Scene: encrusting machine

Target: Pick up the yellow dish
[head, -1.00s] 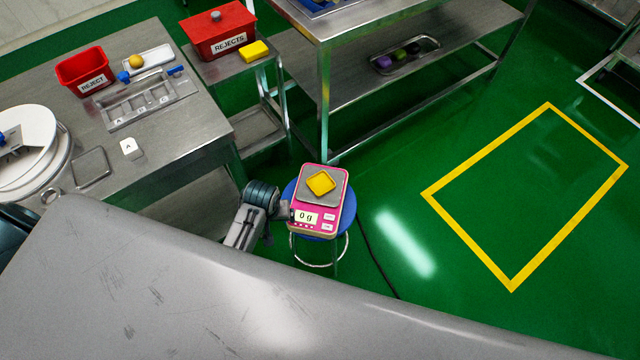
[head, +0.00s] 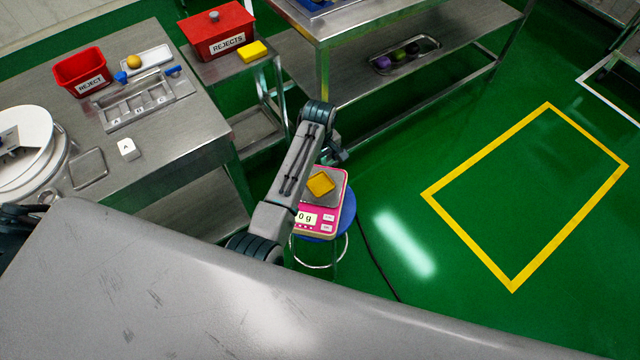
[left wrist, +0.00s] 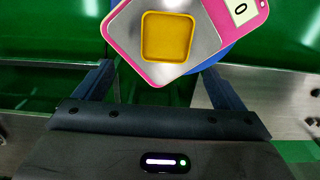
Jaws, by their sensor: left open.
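The yellow dish (head: 321,184) is a small, square, shallow dish. It lies on the grey plate of a pink scale (head: 309,231), which stands on a blue round stool (head: 347,218). The scale's display reads 0 g. My left gripper (head: 338,156) is just beyond the scale in the head view, and my forearm covers the scale's left side. In the left wrist view, the open, empty fingers (left wrist: 158,72) point towards the scale. The dish (left wrist: 167,37) shows ahead, between and beyond the fingertips, apart from them. My right gripper is not in view.
A steel table (head: 190,145) at left holds a red reject bin (head: 82,72) and a compartment tray (head: 140,104). A red rejects box (head: 218,32) and a yellow block (head: 253,51) stand on a side table. A steel shelf unit (head: 325,60) is behind the stool. Floor at right is clear.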

